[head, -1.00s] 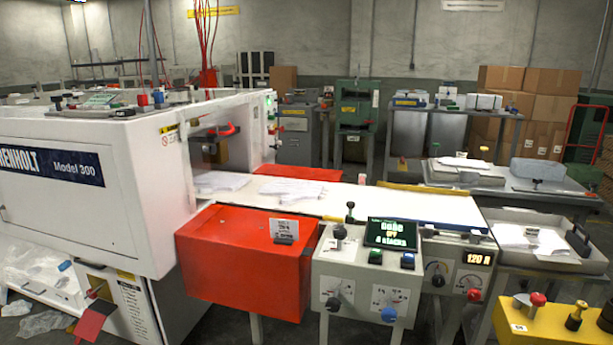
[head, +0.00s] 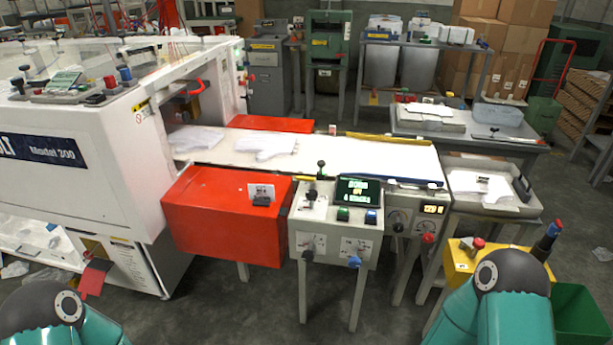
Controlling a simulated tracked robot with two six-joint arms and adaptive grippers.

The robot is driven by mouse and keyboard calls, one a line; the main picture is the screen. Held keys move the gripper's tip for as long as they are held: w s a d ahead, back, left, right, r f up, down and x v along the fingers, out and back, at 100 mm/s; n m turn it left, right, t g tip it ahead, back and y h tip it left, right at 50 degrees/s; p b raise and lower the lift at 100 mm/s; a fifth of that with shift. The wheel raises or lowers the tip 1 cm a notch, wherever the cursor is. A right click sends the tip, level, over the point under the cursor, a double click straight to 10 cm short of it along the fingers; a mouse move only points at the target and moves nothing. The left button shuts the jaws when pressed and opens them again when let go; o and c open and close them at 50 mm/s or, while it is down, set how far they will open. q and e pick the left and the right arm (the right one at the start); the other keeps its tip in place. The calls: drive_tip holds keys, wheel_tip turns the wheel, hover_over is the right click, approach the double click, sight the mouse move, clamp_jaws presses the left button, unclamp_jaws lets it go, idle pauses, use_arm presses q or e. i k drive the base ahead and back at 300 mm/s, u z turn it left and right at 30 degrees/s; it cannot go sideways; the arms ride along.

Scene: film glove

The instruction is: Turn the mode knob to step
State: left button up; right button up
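A grey control box (head: 334,227) stands on legs near the middle. Its sloped front has a dark knob (head: 308,255) at left and a blue knob (head: 354,261) at right, each over a white dial plate. A lit screen (head: 358,191) shows green text too small to read surely. Green and blue buttons (head: 371,216) sit below it. I cannot tell which knob is the mode knob; the labels are too small. Neither gripper is in view; only my teal arm links show at the bottom.
A red box (head: 220,215) adjoins the control box at left, beside the white machine (head: 70,160). A panel with two dials and an amber readout (head: 432,209) is at right. A yellow box (head: 462,262) stands front right. The floor before the control box is clear.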

sight(312, 194)
drive_tip(key=z, duration=0.35)
drive_tip(key=i, duration=0.2)
drive_tip(key=u, duration=2.2)
drive_tip(key=k, duration=0.8)
drive_tip(key=z, duration=0.8)
drive_tip(key=k, duration=0.45)
drive_tip(key=z, duration=0.85)
drive_tip(key=i, duration=1.75)
drive_tip(key=u, duration=0.9)
